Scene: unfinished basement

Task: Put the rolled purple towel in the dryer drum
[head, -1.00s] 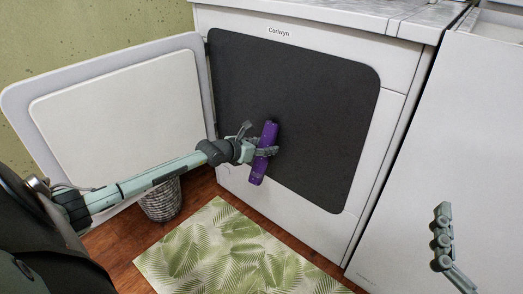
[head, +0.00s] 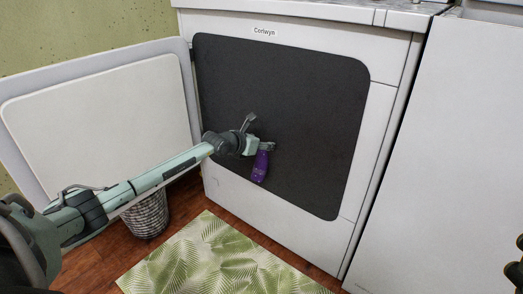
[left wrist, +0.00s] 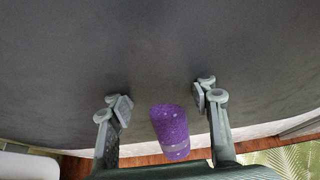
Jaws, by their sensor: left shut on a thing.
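The rolled purple towel (head: 260,168) is held by my left gripper (head: 266,146) in front of the dark dryer opening (head: 310,105). In the left wrist view the towel (left wrist: 171,131) shows between the two fingers (left wrist: 160,100), its end towards the dark opening. The gripper is shut on it. In the head view the towel hangs below the fingers, and part of it is hidden by them. The drum's inside is too dark to make out. Only a dark sliver of my right gripper (head: 515,268) shows at the right edge.
The dryer door (head: 105,115) stands open to the left. A wicker basket (head: 147,216) is on the floor below it. A green leaf-patterned rug (head: 215,260) lies in front of the dryer (head: 270,225). Another white appliance (head: 445,170) stands to the right.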

